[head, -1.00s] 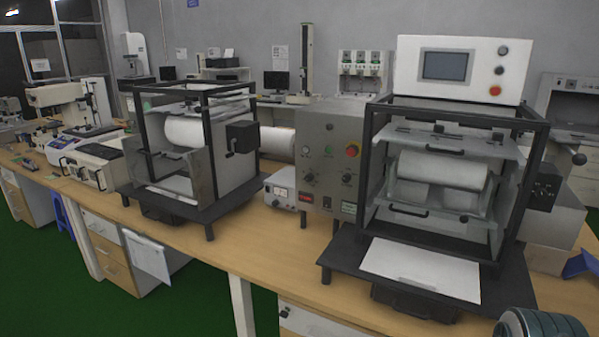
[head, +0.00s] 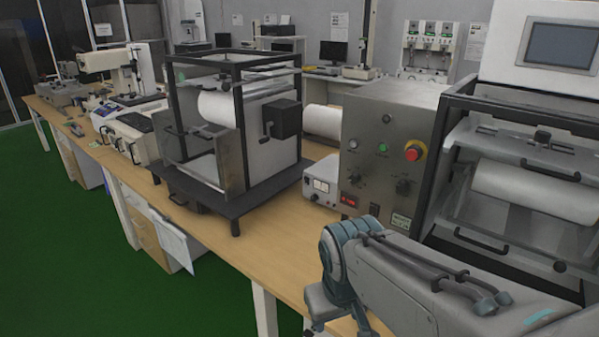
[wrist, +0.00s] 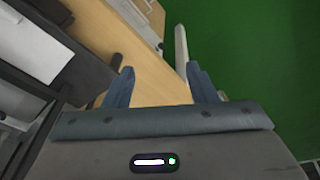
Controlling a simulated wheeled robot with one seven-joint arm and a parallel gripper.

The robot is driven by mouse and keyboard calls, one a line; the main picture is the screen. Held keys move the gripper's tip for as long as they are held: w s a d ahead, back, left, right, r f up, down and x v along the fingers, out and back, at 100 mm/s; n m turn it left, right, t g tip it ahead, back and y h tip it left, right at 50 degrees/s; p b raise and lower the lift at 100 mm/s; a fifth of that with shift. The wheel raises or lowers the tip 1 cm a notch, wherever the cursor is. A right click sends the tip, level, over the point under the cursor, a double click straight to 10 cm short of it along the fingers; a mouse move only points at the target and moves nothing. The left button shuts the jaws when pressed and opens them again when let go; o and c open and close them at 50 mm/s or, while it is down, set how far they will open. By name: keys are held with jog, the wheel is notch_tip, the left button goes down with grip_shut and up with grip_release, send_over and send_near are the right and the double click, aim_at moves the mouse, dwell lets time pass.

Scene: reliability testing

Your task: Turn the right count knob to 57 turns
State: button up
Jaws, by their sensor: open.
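The metal control box (head: 376,120) stands on the bench in the head view. Its front carries two dark knobs low down, a left knob (head: 355,179) and a right knob (head: 403,186). A small red display (head: 349,200) sits below the left knob; its digits are too small to read. In the wrist view my gripper (wrist: 160,86) is open and empty, its blue fingers apart above the bench edge and green floor. In the head view my arm is in front of and below the box, clear of the right knob. The knobs are not in the wrist view.
A red button (head: 414,150) and a green button (head: 382,147) sit above the knobs. A framed machine (head: 235,125) stands left of the box, another (head: 520,190) close on its right. A small white power unit (head: 320,185) is beside the box. The bench front (head: 270,262) is bare.

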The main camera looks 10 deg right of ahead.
jog(key=w+d+f+n+g+h+b, duration=0.1)
jog(key=w+d+f+n+h+b, duration=0.1)
jog(key=w+d+n+h, duration=0.35)
jog(key=n+t+h+b, duration=0.6)
jog(key=n+t+h, duration=0.25)
jog(key=n, duration=1.25)
send_near(352, 179)
jog(key=p+x, duration=0.1)
jog(key=x, duration=0.8)
jog(key=shift+c, duration=0.3)
